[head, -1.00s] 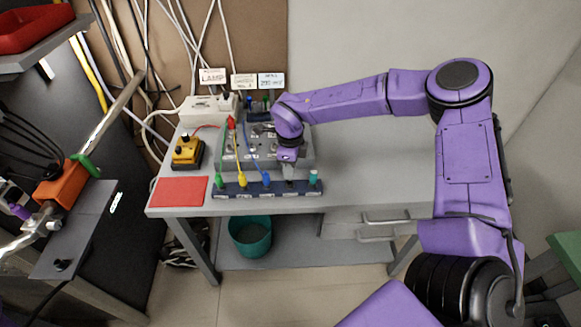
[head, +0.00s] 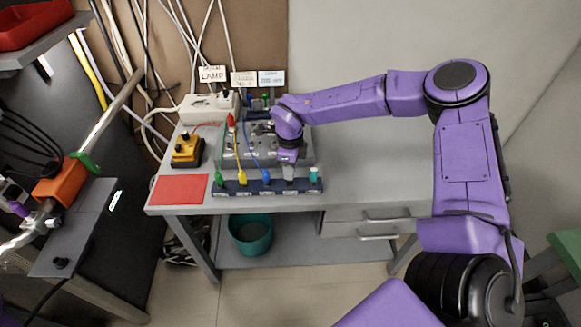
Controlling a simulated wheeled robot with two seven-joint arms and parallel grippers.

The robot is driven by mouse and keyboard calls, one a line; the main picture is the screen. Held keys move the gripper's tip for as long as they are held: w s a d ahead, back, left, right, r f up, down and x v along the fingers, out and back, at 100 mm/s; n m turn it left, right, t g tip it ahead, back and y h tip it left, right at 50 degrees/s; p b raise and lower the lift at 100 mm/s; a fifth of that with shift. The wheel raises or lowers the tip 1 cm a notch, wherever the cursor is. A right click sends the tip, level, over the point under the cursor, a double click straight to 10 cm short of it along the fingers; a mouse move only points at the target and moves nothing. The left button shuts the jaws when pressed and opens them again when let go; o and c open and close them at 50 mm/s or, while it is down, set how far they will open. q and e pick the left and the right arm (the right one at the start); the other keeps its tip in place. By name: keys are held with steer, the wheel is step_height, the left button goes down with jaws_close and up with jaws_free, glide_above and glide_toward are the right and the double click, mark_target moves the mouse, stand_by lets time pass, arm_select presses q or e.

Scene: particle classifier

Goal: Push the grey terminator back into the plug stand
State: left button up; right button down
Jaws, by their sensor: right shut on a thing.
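The plug stand (head: 232,191) is a dark blue bar along the front of the grey table. Green (head: 219,180), yellow (head: 242,177) and blue (head: 266,178) plugs with leads stand in it, and a teal plug (head: 313,174) stands at its right end. My right gripper (head: 289,172) points down over the stand between the blue and teal plugs. It is shut on the grey terminator, which is mostly hidden by the fingers. I cannot tell how deep the terminator sits in the stand. My left gripper is not in view.
A grey instrument box (head: 300,150) with leads stands behind the stand. A yellow-and-black device (head: 187,149) and a red mat (head: 180,190) lie to the left. A teal bin (head: 250,236) is under the table. The table's right side (head: 380,170) is clear.

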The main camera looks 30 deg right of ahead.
steer(key=shift+f+b, duration=0.5)
steer(key=shift+f, duration=0.4)
steer(key=c, duration=0.9)
jaws_free()
step_height(320, 180, up, 10)
steer(key=shift+r+b, duration=0.25)
steer(key=shift+b, duration=0.35)
